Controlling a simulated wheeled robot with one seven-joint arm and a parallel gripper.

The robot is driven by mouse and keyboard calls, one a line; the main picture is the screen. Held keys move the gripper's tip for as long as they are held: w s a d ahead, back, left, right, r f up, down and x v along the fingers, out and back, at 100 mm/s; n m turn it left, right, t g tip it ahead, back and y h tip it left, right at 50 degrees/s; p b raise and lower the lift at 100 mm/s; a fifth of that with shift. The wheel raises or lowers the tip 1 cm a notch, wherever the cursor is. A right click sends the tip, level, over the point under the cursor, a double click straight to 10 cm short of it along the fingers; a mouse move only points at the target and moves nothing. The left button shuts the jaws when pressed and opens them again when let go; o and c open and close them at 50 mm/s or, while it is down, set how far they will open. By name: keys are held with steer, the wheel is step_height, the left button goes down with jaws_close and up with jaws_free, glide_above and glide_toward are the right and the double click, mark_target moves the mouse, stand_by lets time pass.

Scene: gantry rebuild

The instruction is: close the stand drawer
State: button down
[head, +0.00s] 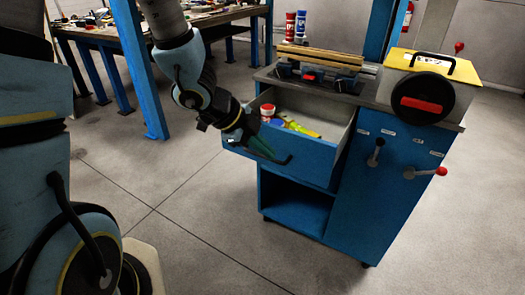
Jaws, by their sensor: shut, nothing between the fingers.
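The stand drawer (318,169) is the blue-fronted drawer of the blue stand (370,215), and it is pulled well out toward the left. Its pale inside shows a red-capped jar, a blue item and a yellow-green tool (301,128). My gripper (276,158) is at the drawer's front, by the dark bar handle (287,161), with its fingers shut and nothing held. I cannot tell whether the fingers touch the handle or the front. The gripper and wrist hide part of the drawer front.
On the stand top are a vise (318,77) and a yellow-topped box with a black handwheel (421,98). Levers (424,172) stick out of the stand's side. A blue post (141,70) and a cluttered bench stand behind my arm. The floor left of the stand is clear.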

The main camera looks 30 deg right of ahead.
mark_target(289, 158)
steer(key=d+f, duration=0.4)
steer(key=d, duration=0.1)
steer(key=w+d+f, duration=0.1)
steer(key=d+f, duration=0.1)
steer(key=shift+d+b, duration=0.15)
steer(key=shift+b, duration=0.2)
steer(key=shift+w+d+f, duration=0.1)
steer(key=shift+w+d, duration=0.2)
steer(key=shift+d, duration=0.15)
